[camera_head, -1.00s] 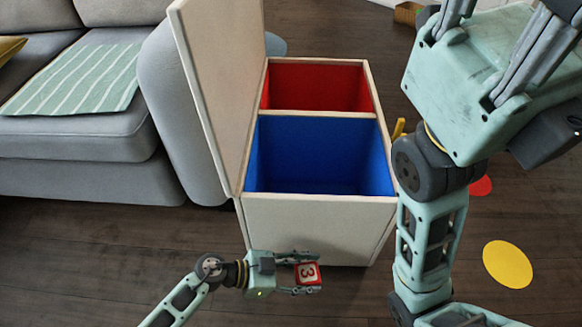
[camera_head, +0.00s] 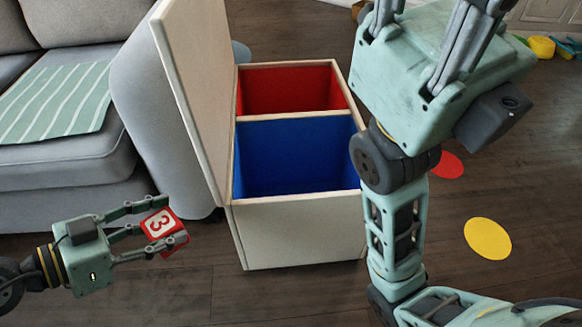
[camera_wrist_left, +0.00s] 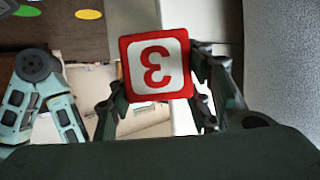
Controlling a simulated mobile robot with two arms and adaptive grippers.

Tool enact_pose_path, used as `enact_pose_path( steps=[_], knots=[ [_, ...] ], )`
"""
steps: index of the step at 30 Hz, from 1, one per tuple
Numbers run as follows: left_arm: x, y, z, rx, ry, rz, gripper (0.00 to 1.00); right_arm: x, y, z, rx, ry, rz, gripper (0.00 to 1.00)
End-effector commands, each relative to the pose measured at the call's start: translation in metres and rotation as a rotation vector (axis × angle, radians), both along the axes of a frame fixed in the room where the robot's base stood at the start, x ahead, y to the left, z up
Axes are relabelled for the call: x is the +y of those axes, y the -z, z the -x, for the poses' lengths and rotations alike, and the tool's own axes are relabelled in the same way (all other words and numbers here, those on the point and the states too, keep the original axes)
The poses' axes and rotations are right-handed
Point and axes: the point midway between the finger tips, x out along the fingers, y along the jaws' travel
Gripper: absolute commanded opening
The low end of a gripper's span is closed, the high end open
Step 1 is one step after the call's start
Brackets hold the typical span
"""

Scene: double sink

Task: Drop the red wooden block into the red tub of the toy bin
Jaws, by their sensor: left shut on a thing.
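The red wooden block (camera_head: 159,224), with a white face and a red 3, is between the fingers of my left gripper (camera_head: 158,229). The gripper is shut on it and holds it in the air, left of the toy bin (camera_head: 300,235). The block (camera_wrist_left: 157,65) also shows in the left wrist view, between the fingertips. The toy bin is open, with its lid (camera_head: 190,100) raised on the left. Its red tub (camera_head: 285,90) is at the back and its blue tub (camera_head: 295,155) in front.
A grey sofa (camera_head: 125,160) with a striped green cloth (camera_head: 55,100) stands at the left. My right arm hangs across the bin's right side. A yellow disc (camera_head: 488,238) and a red disc (camera_head: 448,164) lie on the floor at right. The floor before the bin is clear.

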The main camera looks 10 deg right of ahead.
Motion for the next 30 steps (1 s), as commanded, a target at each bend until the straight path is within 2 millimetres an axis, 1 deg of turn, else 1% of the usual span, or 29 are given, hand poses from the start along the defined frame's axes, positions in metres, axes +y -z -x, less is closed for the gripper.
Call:
enact_pose_path(
  steps=[1, 3, 9, 11, 13, 16, 22, 25, 26, 27, 28, 30],
  knots=[
    [0.006, -0.011, 0.001, -0.003, -0.010, -0.004, 0.19, 0.000, 0.000, 0.000, 0.000, 0.000, 0.000, 0.41],
    [0.012, -0.025, 0.001, -0.006, -0.023, -0.003, 0.19, 0.000, 0.000, 0.000, 0.000, 0.000, 0.000, 0.41],
    [0.029, -0.058, 0.002, -0.016, -0.056, -0.004, 0.19, 0.000, 0.000, 0.000, 0.000, -0.003, -0.003, 0.41],
    [0.035, -0.066, 0.002, -0.020, -0.069, -0.005, 0.19, 0.000, 0.000, 0.000, 0.001, -0.004, -0.004, 0.41],
    [0.039, -0.070, 0.002, -0.024, -0.078, -0.005, 0.19, 0.000, 0.000, 0.000, 0.000, -0.006, -0.006, 0.41],
    [0.041, -0.070, 0.002, -0.024, -0.080, -0.005, 0.19, -0.001, -0.001, 0.001, 0.001, -0.009, -0.010, 0.41],
    [0.039, -0.070, 0.002, -0.022, -0.079, -0.004, 0.19, -0.001, -0.002, 0.001, 0.000, -0.010, -0.013, 0.41],
    [0.036, -0.076, 0.001, -0.018, -0.076, 0.000, 0.19, -0.001, -0.007, 0.001, -0.004, -0.011, -0.014, 0.41],
    [0.035, -0.082, 0.001, -0.016, -0.075, 0.001, 0.19, -0.001, -0.007, -0.002, 0.008, -0.009, -0.012, 0.41],
    [0.034, -0.091, 0.001, -0.013, -0.073, 0.001, 0.19, -0.001, -0.004, -0.013, 0.050, -0.007, -0.008, 0.41],
    [0.034, -0.095, 0.001, -0.010, -0.073, -0.001, 0.19, -0.001, -0.001, -0.019, 0.072, -0.007, -0.008, 0.41],
    [0.033, -0.106, 0.002, -0.007, -0.071, -0.005, 0.19, -0.002, 0.003, -0.027, 0.108, -0.009, -0.011, 0.41]
  ],
)
